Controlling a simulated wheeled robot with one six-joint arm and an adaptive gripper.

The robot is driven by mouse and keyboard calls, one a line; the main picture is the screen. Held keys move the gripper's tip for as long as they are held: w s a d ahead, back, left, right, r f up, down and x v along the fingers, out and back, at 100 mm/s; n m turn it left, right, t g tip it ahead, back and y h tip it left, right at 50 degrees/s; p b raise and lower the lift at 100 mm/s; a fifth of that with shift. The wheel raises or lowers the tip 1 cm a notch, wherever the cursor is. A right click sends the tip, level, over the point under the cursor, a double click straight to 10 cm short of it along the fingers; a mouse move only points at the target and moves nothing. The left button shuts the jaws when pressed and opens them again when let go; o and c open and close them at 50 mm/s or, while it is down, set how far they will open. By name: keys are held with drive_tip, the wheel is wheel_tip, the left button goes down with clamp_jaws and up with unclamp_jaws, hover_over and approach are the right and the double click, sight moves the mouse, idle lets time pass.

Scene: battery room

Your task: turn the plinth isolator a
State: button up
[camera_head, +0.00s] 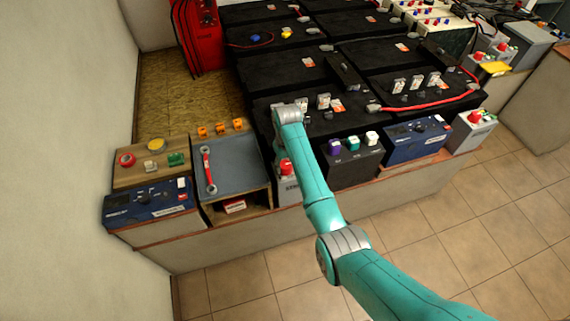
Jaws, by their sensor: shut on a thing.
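A grey plinth unit with a red knob (286,168) stands at the bench front, just left of my forearm, which hides part of it. A similar grey unit with a red knob (475,117) stands at the right end of the front row. I cannot tell which is isolator a. My teal arm reaches from the lower right up to its grey wrist above the near black batteries. My gripper is hidden beyond the wrist, so its fingers and whatever they touch do not show.
A grey tray (228,172) holds a red wrench (208,170). Blue chargers (150,206) (418,140) and a dark box with coloured knobs (352,165) line the front. Black batteries (290,70) fill the middle. A red cabinet (200,38) stands behind. The tiled floor (470,220) is clear.

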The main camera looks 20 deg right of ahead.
sight(286, 163)
drive_tip(key=o, duration=1.2)
drive_tip(key=shift+c, duration=0.2)
wheel_tip(286, 163, up, 12)
drive_tip(key=shift+d, duration=0.2)
